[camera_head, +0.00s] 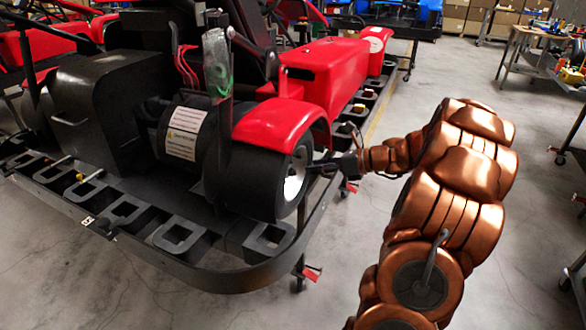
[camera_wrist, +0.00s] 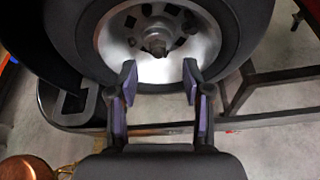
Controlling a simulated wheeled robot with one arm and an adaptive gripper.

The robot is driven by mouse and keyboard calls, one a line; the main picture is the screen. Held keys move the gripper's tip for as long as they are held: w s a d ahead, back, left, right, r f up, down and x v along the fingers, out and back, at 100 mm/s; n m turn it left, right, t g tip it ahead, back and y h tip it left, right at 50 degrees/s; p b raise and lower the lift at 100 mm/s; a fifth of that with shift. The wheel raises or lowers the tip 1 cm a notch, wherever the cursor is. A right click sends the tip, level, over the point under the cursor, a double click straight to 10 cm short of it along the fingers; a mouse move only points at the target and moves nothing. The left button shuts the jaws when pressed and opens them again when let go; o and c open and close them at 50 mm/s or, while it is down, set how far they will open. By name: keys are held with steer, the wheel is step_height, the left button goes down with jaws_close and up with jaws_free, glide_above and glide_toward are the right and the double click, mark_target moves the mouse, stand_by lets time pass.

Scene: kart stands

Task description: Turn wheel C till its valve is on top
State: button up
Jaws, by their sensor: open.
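A kart wheel with a black tyre (camera_head: 250,183) and a pale metal rim (camera_head: 295,180) sits under the red fender. No letter shows on it, so I cannot tell whether it is wheel C. In the wrist view its silver rim (camera_wrist: 120,48) fills the upper middle, with dark holes around a central hub nut (camera_wrist: 157,44). I cannot make out a valve; the rim's top is cut off. My gripper (camera_wrist: 160,76) is open and empty, its two fingers pointing at the rim's lower part. In the head view my gripper (camera_head: 325,168) is beside the wheel's outer face.
The kart's black bumper frame (camera_head: 225,280) runs around the wheel, and a dark bar (camera_wrist: 275,75) shows right of it in the wrist view. The red fender (camera_head: 280,122) covers the wheel's top. A workbench (camera_head: 545,55) stands far right, with open floor between.

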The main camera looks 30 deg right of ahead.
mark_target(294, 170)
steer(key=x, duration=0.7)
steer(key=shift+a, duration=0.2)
steer(key=shift+c, duration=0.4)
jaws_close()
